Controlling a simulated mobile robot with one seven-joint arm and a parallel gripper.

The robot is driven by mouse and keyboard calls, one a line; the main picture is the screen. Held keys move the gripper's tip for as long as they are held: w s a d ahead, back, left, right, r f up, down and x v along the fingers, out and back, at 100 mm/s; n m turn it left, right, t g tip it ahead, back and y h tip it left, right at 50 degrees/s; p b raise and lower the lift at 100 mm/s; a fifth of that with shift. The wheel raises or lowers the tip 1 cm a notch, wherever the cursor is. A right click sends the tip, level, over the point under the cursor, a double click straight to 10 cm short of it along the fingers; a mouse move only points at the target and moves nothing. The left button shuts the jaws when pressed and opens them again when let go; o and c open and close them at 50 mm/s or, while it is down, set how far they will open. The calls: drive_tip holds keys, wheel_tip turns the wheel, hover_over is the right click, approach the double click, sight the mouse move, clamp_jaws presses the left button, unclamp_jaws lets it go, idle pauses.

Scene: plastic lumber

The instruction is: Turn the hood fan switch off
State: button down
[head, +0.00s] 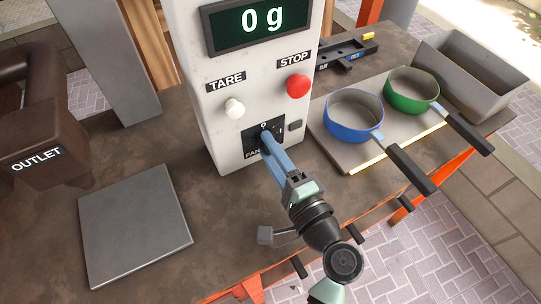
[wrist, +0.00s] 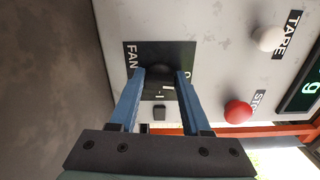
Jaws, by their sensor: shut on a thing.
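The fan switch is a dark knob (wrist: 160,72) on a black plate (head: 251,142) marked FAN, low on the front of a white control box. The plate has a 0 mark at its top and an I mark at its right. My gripper (head: 266,136) reaches the plate from the front. In the wrist view, the two blue fingers of my gripper (wrist: 160,76) stand on either side of the knob, shut on it. My fingers cover most of the knob in the head view. I cannot tell which mark it points to.
A white TARE button (head: 234,108) and a red STOP button (head: 298,86) sit above the switch, under a display (head: 258,22) reading 0 g. A blue pan (head: 353,110) and a green pan (head: 411,90) stand at right. A grey plate (head: 135,225) lies at left.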

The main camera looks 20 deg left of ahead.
drive_tip(key=shift+n+b, duration=0.45)
drive_tip(key=shift+n, duration=0.15)
drive_tip(key=shift+c, duration=1.8)
unclamp_jaws()
drive_tip(key=v, duration=1.3)
drive_tip(key=shift+b, duration=0.3)
